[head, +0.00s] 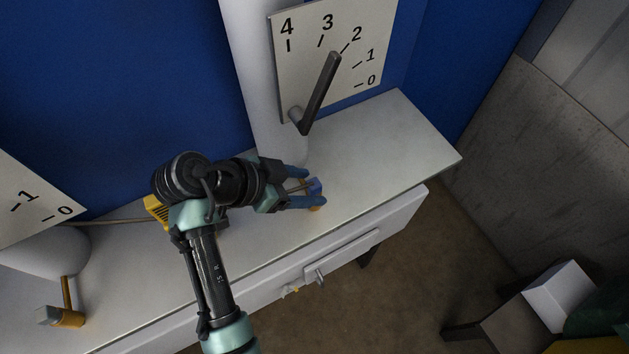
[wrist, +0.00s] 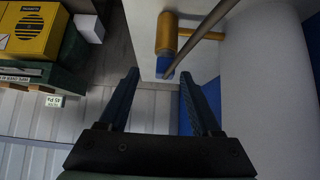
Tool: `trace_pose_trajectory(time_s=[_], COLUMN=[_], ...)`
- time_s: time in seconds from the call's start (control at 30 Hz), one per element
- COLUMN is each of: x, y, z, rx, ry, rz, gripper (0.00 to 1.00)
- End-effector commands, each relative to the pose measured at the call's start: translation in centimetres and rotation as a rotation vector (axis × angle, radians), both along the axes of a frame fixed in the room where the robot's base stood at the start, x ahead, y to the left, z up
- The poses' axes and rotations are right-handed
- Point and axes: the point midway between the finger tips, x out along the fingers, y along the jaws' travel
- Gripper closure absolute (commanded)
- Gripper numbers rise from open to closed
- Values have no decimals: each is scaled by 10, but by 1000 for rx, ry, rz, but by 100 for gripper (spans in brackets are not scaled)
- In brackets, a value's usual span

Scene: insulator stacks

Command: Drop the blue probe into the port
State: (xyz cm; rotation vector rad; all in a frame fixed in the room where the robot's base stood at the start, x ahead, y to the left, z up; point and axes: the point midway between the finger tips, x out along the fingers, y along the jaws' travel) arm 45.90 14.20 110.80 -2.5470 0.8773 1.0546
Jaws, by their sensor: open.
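In the wrist view the blue piece (wrist: 165,68) sits at the lower end of a yellow-orange cylinder (wrist: 167,33), between and beyond the open fingertips of my gripper (wrist: 160,75). The cylinder joins a sideways yellow rod. I cannot tell whether the blue piece is seated in the cylinder or part of it, nor which part is the port. The fingers are apart and hold nothing.
A white column with a scale plate (head: 365,40) and a dark lever (head: 320,95) stands behind my gripper. Another yellow cylinder with a grey end (head: 62,317) is at the left. The white counter (head: 400,150) is clear to the right.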

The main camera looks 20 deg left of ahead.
Motion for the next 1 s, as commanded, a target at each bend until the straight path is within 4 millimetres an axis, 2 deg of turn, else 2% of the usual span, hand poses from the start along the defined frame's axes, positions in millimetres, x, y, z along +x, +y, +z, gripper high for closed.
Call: trace_pose_trajectory(time_s=[0.27,0.53,0.83,0.87,1.0], x=[13,34,37,37,37], y=[-8,-20,-22,-22,-22], z=[-13,-38,-43,-43,-43], rx=[0,1,2,2,2], ry=[3,2,-1,-1,-1], rz=[-1,-1,1,1,1], gripper=[35,35,35,39,64])
